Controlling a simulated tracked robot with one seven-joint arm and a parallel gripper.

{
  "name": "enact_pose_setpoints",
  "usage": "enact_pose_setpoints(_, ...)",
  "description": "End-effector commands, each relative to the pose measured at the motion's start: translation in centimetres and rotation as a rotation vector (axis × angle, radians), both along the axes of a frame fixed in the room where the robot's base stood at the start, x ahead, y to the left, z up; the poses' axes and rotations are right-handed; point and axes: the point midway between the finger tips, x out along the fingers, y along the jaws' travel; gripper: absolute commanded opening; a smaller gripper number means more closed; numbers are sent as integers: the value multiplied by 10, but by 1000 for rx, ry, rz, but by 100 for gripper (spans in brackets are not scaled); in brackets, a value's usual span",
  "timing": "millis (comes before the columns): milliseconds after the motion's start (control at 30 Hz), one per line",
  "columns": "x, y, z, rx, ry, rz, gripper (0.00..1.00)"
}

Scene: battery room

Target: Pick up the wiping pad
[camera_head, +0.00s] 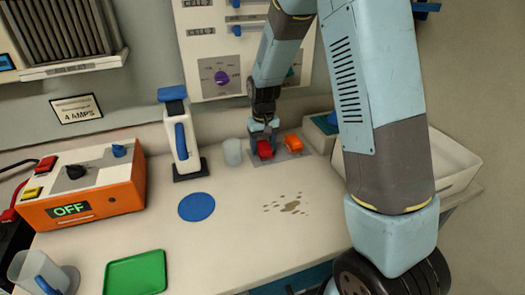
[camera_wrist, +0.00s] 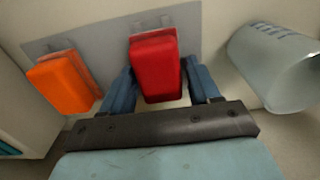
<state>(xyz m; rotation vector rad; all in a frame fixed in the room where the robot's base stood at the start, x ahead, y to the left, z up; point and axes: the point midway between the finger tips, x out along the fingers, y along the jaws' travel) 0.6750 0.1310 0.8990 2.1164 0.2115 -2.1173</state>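A red block (camera_wrist: 156,66) and an orange block (camera_wrist: 64,82) sit side by side on a grey plate (camera_wrist: 97,48) at the back of the bench. Either could be the wiping pad; the frames do not tell which. My gripper (camera_wrist: 160,82) has its blue fingers on both sides of the red block, very close to it. Whether they press on it I cannot tell. In the head view the gripper (camera_head: 264,143) points down at the red block (camera_head: 265,150), left of the orange block (camera_head: 294,143).
A grey cup (camera_head: 232,152) stands close left of my gripper. A white bottle-like tool with a blue handle (camera_head: 181,140) stands further left. A white bin (camera_head: 455,160) is at right.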

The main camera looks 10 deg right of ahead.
Motion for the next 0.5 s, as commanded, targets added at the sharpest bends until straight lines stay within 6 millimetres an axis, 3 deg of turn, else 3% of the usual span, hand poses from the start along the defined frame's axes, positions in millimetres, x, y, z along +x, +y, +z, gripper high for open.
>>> enact_pose_setpoints(67,0,0,0,0,0,0,53)
enact_pose_setpoints(400,0,0,0,0,0,0,21)
enact_pose_setpoints(500,0,0,0,0,0,0,20)
